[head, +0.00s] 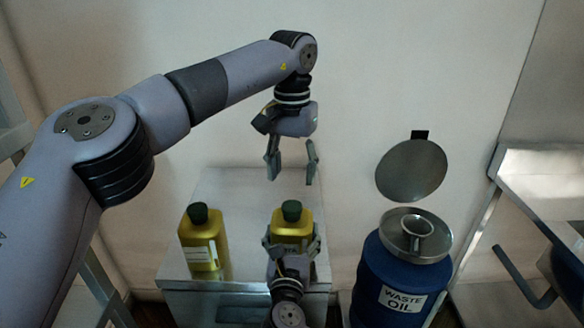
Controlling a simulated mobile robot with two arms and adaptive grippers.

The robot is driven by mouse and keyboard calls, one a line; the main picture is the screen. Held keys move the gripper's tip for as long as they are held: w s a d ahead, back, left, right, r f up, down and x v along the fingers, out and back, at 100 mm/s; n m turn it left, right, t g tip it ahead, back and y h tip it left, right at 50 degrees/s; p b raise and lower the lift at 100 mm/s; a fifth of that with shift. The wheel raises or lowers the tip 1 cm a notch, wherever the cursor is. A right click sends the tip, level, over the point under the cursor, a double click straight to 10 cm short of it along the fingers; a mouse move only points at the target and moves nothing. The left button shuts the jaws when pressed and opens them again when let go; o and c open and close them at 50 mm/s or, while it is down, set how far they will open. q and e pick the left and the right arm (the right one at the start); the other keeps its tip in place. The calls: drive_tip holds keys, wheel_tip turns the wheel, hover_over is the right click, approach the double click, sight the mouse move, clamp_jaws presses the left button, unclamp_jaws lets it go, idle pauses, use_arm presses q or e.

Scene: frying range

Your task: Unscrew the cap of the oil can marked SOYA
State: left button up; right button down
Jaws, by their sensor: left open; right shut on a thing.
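Two yellow oil cans with dark green caps stand upright on a metal stand. My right gripper (292,241) comes from below and is shut around the body of the right-hand can (291,219). Its label is mostly hidden by the gripper, and I cannot read the whole word. Its cap (291,210) is on the can's top. My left gripper (292,174) is open and empty, pointing down above this cap, with a gap between them. The other can (199,232) stands apart to the left, capped, with a white label too small to read.
The metal stand (237,205) has bare top behind and between the cans. To the right is a blue drum (376,265) marked WASTE OIL, with a funnel (416,229) on top and a round lid (411,170) raised behind. A metal counter (535,175) stands at the far right.

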sight(292, 206)
use_arm(q)
drive_tip(key=shift+f, duration=4)
drive_tip(key=shift+c, duration=0.5)
